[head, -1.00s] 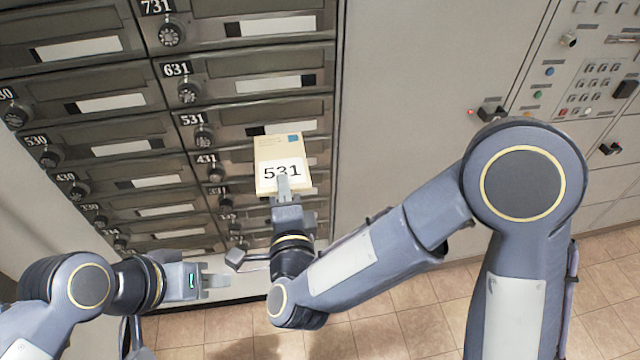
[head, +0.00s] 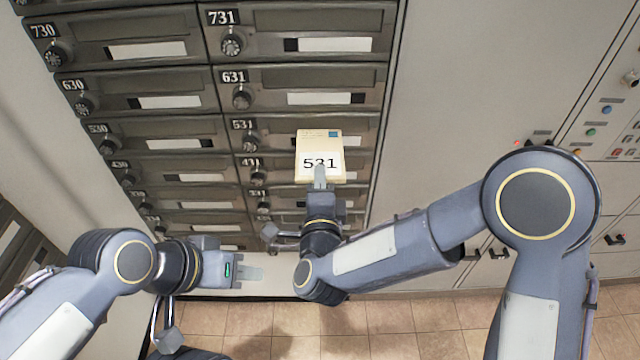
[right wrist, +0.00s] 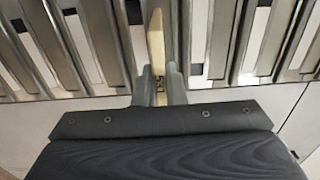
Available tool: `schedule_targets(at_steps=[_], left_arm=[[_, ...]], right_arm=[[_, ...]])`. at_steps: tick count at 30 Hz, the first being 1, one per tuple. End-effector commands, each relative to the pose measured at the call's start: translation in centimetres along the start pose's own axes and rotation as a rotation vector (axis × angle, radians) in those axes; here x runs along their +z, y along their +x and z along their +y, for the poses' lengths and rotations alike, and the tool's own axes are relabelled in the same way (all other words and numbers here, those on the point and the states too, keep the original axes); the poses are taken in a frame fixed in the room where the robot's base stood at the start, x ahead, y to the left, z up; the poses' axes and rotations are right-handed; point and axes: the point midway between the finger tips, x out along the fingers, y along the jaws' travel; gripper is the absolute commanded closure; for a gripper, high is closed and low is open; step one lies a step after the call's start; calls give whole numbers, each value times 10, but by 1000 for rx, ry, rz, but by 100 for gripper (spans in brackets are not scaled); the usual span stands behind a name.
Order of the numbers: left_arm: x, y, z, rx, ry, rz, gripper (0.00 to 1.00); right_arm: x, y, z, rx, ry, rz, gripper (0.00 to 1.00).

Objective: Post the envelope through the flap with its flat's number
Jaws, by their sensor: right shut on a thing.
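The cream envelope (head: 310,143) bears a large printed 531 and a small blue stamp. My right gripper (head: 320,178) is shut on its lower edge and holds it up in front of the mailbox wall. In the right wrist view the envelope (right wrist: 156,40) shows edge-on between the fingertips (right wrist: 161,82). The mailbox labelled 531 (head: 243,124) is in the right column, below 631; the envelope covers part of its front and of the door below. I cannot tell whether the envelope touches the wall. My left gripper (head: 250,273) is low at left, apart from the envelope; its finger gap is unclear.
Other mailboxes with knobs and white name strips surround it, including 631 (head: 233,77), 731 (head: 222,17) and 431 (head: 251,162). A plain grey panel (head: 450,100) stands to the right, with a button panel (head: 607,120) beyond. Tiled floor (head: 400,318) lies below.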

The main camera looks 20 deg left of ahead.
Motion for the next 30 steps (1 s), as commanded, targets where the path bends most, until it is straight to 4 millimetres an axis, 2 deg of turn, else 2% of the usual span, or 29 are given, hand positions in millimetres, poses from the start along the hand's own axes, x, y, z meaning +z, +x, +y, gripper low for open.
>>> schedule_targets(at_steps=[15, 30], left_arm=[[7, 13, -6, 0, 0, 0, 64], [8, 15, -7, 0, 0, 0, 64]], right_arm=[[0, 35, 2, -1, 0, 1, 100], [0, 44, 0, -1, -2, -1, 100]])
